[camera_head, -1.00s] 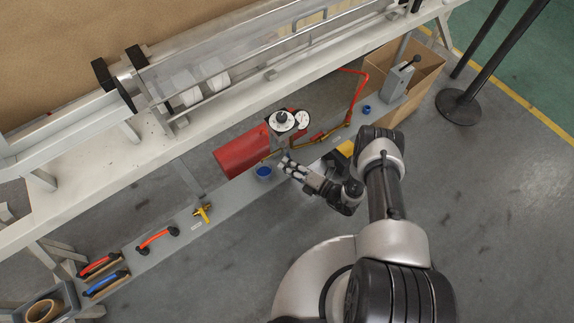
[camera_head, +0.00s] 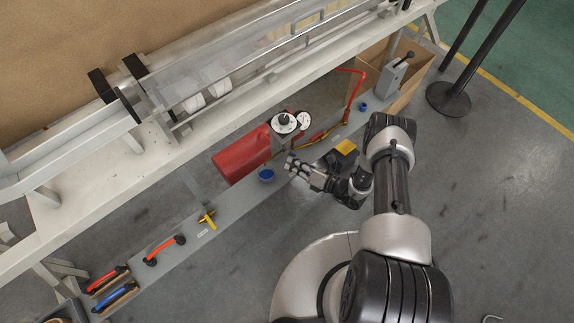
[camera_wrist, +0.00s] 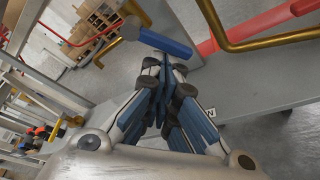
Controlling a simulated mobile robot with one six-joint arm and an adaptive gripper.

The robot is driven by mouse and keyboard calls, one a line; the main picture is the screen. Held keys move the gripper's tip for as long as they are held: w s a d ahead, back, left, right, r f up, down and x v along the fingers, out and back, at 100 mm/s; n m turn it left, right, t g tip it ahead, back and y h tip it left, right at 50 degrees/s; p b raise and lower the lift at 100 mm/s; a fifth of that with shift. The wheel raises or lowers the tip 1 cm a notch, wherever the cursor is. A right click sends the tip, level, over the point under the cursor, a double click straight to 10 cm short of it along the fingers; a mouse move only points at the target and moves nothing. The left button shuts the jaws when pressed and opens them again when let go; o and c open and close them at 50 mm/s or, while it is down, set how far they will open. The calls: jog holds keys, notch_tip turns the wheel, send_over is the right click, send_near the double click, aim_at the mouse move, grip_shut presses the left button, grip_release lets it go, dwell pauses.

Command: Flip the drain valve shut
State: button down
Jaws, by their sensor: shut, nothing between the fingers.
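A blue lever handle (camera_wrist: 165,42) with a dark round pivot end shows just beyond my fingertips in the wrist view. I take it for the drain valve's handle, but its valve body is hidden. My gripper (camera_wrist: 178,75) is shut and empty, its blue-padded fingers together just below the handle. I cannot tell whether they touch it. In the head view my gripper (camera_head: 290,162) is beside the lower right of the red tank (camera_head: 240,156), above the grey shelf. The handle cannot be made out there.
A brass pipe (camera_wrist: 235,42) and a red pipe (camera_wrist: 265,22) run close to my fingers. A yellow-handled fitting (camera_head: 207,218) lies farther left. The white bench frame (camera_head: 170,150) overhangs behind.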

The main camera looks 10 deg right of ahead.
jog(key=shift+w+d+n, duration=0.15)
jog(key=shift+d+n, duration=0.05)
jog(key=shift+n, duration=0.2)
jog(key=shift+w+d+r, duration=0.1)
jog(key=shift+w+d, duration=0.1)
jog(key=shift+d, duration=0.2)
jog(key=shift+w+d+r+n+h, duration=0.1)
jog(key=shift+d+n+h, duration=0.05)
jog(key=shift+n+h, duration=0.3)
jog(key=n, duration=0.1)
jog(key=d+r+n+h+p, duration=0.1)
jog(key=w+n+t+h, duration=0.1)
jog(key=n, duration=0.1)
jog(key=shift+d+r, duration=0.15)
jog(key=shift+d, duration=0.15)
jog(key=shift+w+d+f+b, duration=0.4)
jog(key=shift+w+d+b, duration=0.05)
jog(key=shift+d+b, duration=0.15)
